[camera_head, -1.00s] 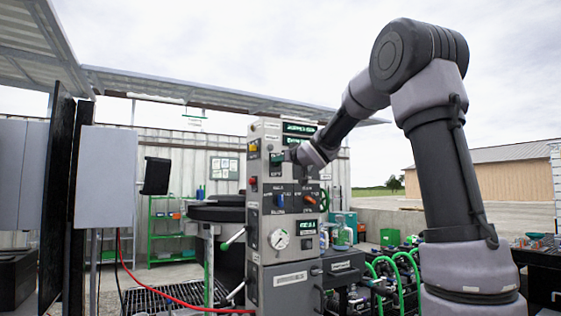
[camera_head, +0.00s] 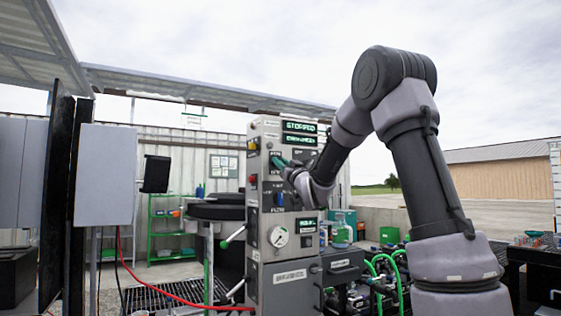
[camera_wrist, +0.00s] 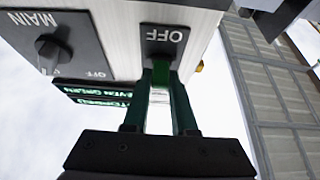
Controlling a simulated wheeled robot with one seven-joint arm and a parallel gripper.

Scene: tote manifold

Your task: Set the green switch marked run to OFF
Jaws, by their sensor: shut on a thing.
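The green switch (camera_wrist: 160,72) sits on a dark plate on the panel's face in the wrist view, beside an OFF label (camera_wrist: 165,35) that appears upside down. My gripper (camera_wrist: 160,85) has its two green fingers on either side of the switch and is shut on it. In the head view my gripper (camera_head: 279,162) is at the upper part of the grey control cabinet (camera_head: 285,274), and my wrist is below and right of the fingertips. The fingers and wrist hide much of the switch there. The upper display (camera_head: 299,127) appears to read STOPPED.
A dark rotary knob marked MAIN (camera_wrist: 53,50) is beside the switch in the wrist view. Below on the cabinet are a red button (camera_head: 252,180), a round gauge (camera_head: 279,236) and a green-tipped lever (camera_head: 233,237). A red cable (camera_head: 180,299) runs at the front left.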

